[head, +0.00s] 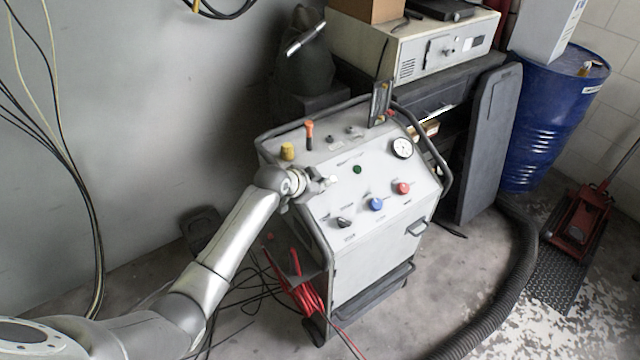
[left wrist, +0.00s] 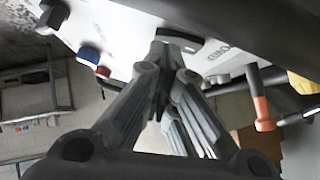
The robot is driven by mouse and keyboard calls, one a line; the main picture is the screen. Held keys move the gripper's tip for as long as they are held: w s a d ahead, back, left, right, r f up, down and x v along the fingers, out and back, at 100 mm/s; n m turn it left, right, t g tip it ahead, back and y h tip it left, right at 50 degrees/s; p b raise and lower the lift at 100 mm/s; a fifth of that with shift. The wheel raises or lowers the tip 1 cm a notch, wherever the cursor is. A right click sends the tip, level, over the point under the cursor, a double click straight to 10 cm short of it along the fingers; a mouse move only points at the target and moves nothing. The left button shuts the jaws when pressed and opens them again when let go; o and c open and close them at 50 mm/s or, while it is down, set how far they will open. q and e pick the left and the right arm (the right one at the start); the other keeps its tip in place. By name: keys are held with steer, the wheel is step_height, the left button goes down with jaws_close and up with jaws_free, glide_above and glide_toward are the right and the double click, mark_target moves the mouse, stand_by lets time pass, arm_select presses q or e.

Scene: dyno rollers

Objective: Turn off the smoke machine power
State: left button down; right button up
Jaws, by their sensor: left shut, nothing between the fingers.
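The smoke machine (head: 372,262) is a pale grey wheeled cart with a sloped control panel. Its panel has a black knob (head: 343,222), a blue knob (head: 376,204), a red knob (head: 402,188), a small green button or light (head: 357,169) and a round gauge (head: 402,148). My left gripper (head: 326,183) is shut and empty at the panel's left part, up and left of the black knob. In the left wrist view the shut fingers (left wrist: 172,62) point at the white panel; I cannot tell whether they touch it. The blue knob (left wrist: 88,55) and red knob (left wrist: 103,73) show beside them.
An orange-handled tool (head: 309,134) and a yellow cap (head: 287,151) stand on the machine's top. Red cables (head: 302,296) hang at its left side. A blue drum (head: 545,118), a black hose (head: 515,270) and a red floor jack (head: 580,220) are to the right.

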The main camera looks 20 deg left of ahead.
arm_select(q)
steer(key=shift+f+y, duration=0.3)
steer(key=shift+f, duration=0.05)
steer(key=shift+s, duration=0.1)
steer(key=shift+r, duration=0.1)
steer(key=shift+r+p, duration=0.75)
steer(key=shift+p, duration=0.05)
